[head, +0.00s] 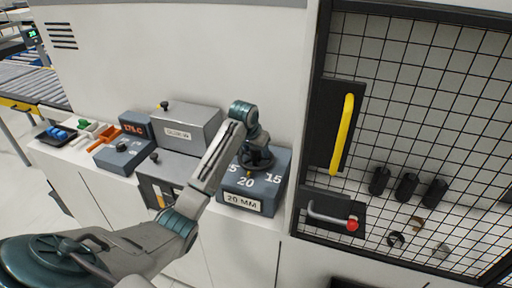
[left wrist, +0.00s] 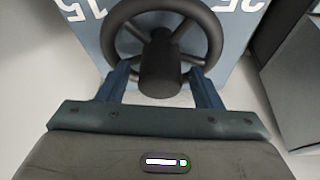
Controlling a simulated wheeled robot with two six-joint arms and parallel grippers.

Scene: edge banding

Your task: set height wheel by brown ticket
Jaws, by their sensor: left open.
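The height wheel (head: 262,160) is a dark spoked handwheel on top of a blue-grey box (head: 232,190). White numbers 20 and 15 show on the box, with a partly hidden number ending in 5 at left. A small yellow mark sits just above the 20. A plate (head: 242,202) on the front reads 20 MM. My left gripper (head: 256,148) is over the wheel, pointing down. In the left wrist view its fingers (left wrist: 162,88) are apart, with the wheel's hub (left wrist: 160,68) between them; contact is unclear. I cannot make out a brown ticket. My right gripper is not in view.
Small coloured parts (head: 84,125) lie farther left. A mesh door (head: 420,110) with a yellow handle (head: 343,133) and a red-tipped lever (head: 335,218) stands at right.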

